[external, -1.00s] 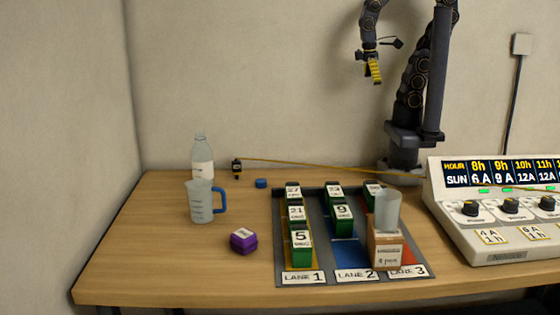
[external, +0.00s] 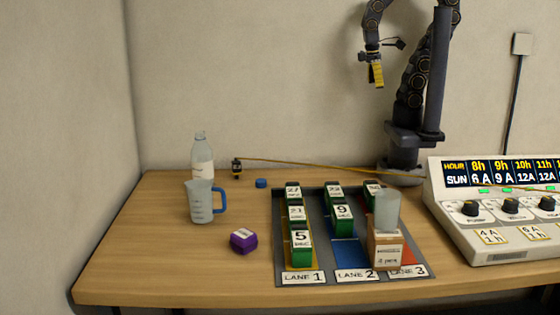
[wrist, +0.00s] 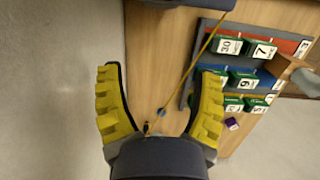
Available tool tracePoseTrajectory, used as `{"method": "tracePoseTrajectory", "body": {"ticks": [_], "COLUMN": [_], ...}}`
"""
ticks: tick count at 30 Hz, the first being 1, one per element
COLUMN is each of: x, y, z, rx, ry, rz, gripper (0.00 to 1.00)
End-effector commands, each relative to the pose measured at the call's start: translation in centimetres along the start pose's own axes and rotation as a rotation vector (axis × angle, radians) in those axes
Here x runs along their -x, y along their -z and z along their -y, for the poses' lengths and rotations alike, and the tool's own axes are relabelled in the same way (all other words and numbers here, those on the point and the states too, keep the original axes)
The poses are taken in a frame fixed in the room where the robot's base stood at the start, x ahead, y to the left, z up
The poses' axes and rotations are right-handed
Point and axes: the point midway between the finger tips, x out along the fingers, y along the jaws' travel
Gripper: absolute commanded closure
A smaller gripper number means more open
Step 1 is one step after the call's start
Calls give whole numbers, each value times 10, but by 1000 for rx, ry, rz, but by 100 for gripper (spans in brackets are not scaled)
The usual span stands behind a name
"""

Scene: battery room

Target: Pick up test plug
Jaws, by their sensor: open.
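The test plug appears to be the small black piece (external: 237,168) at the left end of a thin yellow cable (external: 300,163). It stands at the back left of the table, right of the clear bottle. In the wrist view the plug (wrist: 147,128) is small and low, close to the gripper's base in the picture. My gripper (external: 376,75) is high above the back of the table, well right of the plug and apart from it. Its yellow ribbed fingers (wrist: 160,73) are spread wide with nothing between them.
A clear bottle (external: 202,158), a jug (external: 200,204), a blue cap (external: 261,183) and a purple block (external: 243,241) stand left of the lane tray (external: 335,276). A cardboard box (external: 387,252) bears a cup (external: 387,210). The timer console (external: 500,245) is at right.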

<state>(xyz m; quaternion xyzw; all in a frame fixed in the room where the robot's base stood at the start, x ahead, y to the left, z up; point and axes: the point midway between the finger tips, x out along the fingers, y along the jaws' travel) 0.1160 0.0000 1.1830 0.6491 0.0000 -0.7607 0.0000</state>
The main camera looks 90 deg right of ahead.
Motion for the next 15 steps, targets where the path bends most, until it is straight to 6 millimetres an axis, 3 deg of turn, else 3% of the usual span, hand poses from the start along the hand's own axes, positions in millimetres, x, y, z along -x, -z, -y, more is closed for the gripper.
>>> {"method": "tracePoseTrajectory", "body": {"ticks": [4,7,15], "x": [3,10,27], "y": [8,29,128], "z": [0,0,0], "rx": [-19,-70,-315], "ry": [0,2,11], "rz": [1,-8,-30], "gripper": [34,34,34]}}
